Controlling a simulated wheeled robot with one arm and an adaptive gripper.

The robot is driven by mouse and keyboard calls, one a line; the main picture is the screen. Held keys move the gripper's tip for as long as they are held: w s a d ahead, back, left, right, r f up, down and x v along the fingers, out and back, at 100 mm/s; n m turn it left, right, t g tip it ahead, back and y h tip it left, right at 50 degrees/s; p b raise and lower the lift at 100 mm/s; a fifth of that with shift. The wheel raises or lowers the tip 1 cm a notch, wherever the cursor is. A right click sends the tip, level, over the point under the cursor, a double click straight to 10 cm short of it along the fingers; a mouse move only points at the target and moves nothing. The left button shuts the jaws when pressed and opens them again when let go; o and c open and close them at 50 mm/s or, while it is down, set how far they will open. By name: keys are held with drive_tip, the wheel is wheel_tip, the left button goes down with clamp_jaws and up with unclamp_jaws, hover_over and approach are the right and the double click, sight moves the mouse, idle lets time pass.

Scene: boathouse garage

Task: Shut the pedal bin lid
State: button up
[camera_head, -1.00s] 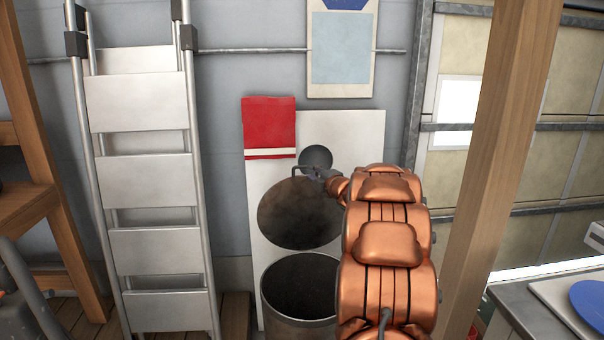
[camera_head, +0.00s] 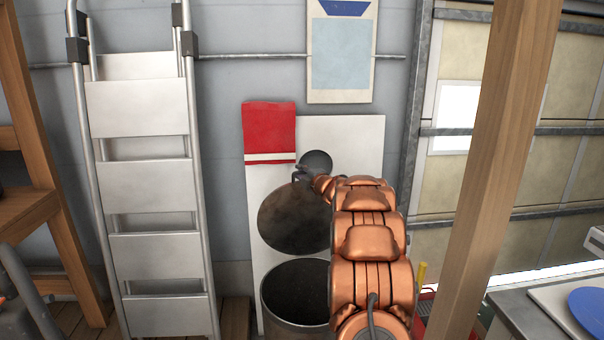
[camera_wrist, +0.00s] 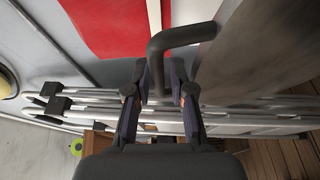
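The pedal bin (camera_head: 297,322) stands against the wall, its round mouth uncovered. Its dark round lid (camera_head: 290,222) is raised, tilted up behind the mouth. In the wrist view, the lid is the grey-brown surface (camera_wrist: 265,50) at right. A dark bent bar handle (camera_wrist: 185,36) reaches from the lid side and turns down between the fingers of my gripper (camera_wrist: 159,85). The fingers stand on either side of the bar, apart, with no clear grip on it. In the head view, my gripper (camera_head: 303,177) is at the lid's upper edge, partly hidden by my arm.
A folded metal stepladder (camera_head: 150,190) stands left. A red cloth (camera_head: 269,130) hangs above the lid, close to my gripper in the wrist view. A white panel (camera_head: 350,140) stands behind the bin. A wooden post (camera_head: 495,170) and a worktop (camera_head: 520,310) are at right.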

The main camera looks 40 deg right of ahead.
clamp_jaws()
idle(0.6)
